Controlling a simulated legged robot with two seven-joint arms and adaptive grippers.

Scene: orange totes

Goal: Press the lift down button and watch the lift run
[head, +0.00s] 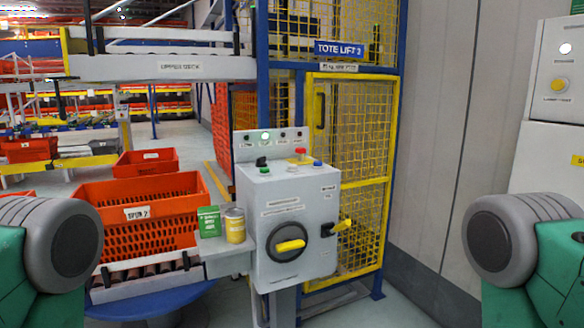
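A grey control box (255,215) stands in the middle, in front of the tote lift. Its sloped top carries a black switch (261,161), a red button (300,152) on a yellow base, a blue button (317,163) and other small controls; their labels are too small to read. The lift cage (348,135) is yellow mesh on blue posts, signed "TOTE LIFT". The carriage cannot be made out. Parts of my two arms show at the lower left and right edges; neither gripper is in view.
A black dial with a yellow handle (290,246) is on the box front; another yellow handle (342,226) sticks out at right. A green carton (209,221) and a yellow can (235,225) stand on a side shelf. An orange tote (135,215) sits on rollers at left.

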